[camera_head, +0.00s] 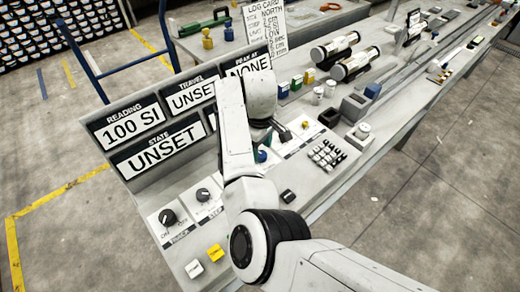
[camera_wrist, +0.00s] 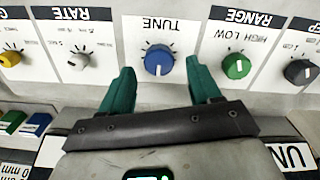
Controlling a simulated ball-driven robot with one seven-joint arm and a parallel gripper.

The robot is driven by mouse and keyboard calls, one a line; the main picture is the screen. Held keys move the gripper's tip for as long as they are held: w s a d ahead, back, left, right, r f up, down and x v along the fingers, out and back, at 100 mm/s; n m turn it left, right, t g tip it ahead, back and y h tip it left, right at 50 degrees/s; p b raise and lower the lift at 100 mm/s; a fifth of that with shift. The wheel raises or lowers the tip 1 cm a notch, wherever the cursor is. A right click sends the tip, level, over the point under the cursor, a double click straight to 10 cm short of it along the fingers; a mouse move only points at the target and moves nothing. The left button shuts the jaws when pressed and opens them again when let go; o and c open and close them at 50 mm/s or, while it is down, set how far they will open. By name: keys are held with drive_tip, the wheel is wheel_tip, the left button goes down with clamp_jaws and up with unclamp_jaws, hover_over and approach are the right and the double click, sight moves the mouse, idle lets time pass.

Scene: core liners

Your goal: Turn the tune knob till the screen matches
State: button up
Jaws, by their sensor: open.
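The tune knob (camera_wrist: 158,60) is blue with a white pointer mark toward the bottom of the wrist picture, where its TUNE label is upside down. My gripper (camera_wrist: 160,70) is open, its teal fingers to either side of the knob with gaps between. I cannot tell whether the tips reach down to its level. In the head view my arm hides most of the gripper. The reading screen (camera_head: 131,127) shows 100 SI. The travel screen (camera_head: 194,96) and state screen (camera_head: 162,153) show UNSET; the peak screen (camera_head: 247,67) shows NONE.
A log card (camera_head: 266,22) stands behind the screens, reading NORTH and LOW. A keypad (camera_head: 327,154) and core liners (camera_head: 335,48) lie further along the bench.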

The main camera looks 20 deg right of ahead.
drive_tip(key=shift+f, duration=1.05)
drive_tip(key=c, duration=1)
drive_tip(key=shift+c, duration=0.2)
